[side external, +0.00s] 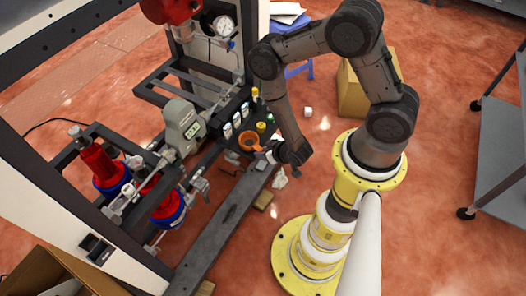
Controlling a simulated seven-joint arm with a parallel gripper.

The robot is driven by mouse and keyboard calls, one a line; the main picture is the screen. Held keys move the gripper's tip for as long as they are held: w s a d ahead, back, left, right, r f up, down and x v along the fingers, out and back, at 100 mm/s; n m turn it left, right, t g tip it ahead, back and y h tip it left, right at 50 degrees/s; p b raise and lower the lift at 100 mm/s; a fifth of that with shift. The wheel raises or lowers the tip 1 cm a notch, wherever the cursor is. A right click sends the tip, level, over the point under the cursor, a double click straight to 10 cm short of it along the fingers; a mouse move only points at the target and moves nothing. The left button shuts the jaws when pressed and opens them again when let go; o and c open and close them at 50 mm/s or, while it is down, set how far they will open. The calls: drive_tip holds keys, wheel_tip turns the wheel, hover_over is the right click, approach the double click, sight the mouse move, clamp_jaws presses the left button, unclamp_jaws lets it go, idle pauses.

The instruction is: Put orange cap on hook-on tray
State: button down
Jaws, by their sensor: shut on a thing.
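The orange cap (249,141) is a wide orange ring with a dark middle in the side external view. My gripper (264,155) is at its lower right edge and is shut on it; the fingertips are small and partly hidden. The hook-on tray (268,138) seems to be the dark tray on the right side of the rig, beside several small labelled bottles. The cap shows over the tray's near part; whether it touches the tray or hangs above it, I cannot tell.
Yellow-topped items (261,127) stand close behind the cap. A grey-green meter (184,127) and red-and-blue cylinders (104,167) are on the rig to the left. A dark beam (225,226) runs below. A small white piece (308,112) lies on open floor.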

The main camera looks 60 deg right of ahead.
drive_tip(key=c, duration=0.6)
unclamp_jaws()
drive_tip(key=shift+w+a, duration=0.1)
drive_tip(key=shift+f, duration=0.1)
drive_tip(key=shift+c, duration=1)
drive_tip(key=shift+o, duration=1)
drive_tip(key=v, duration=0.7)
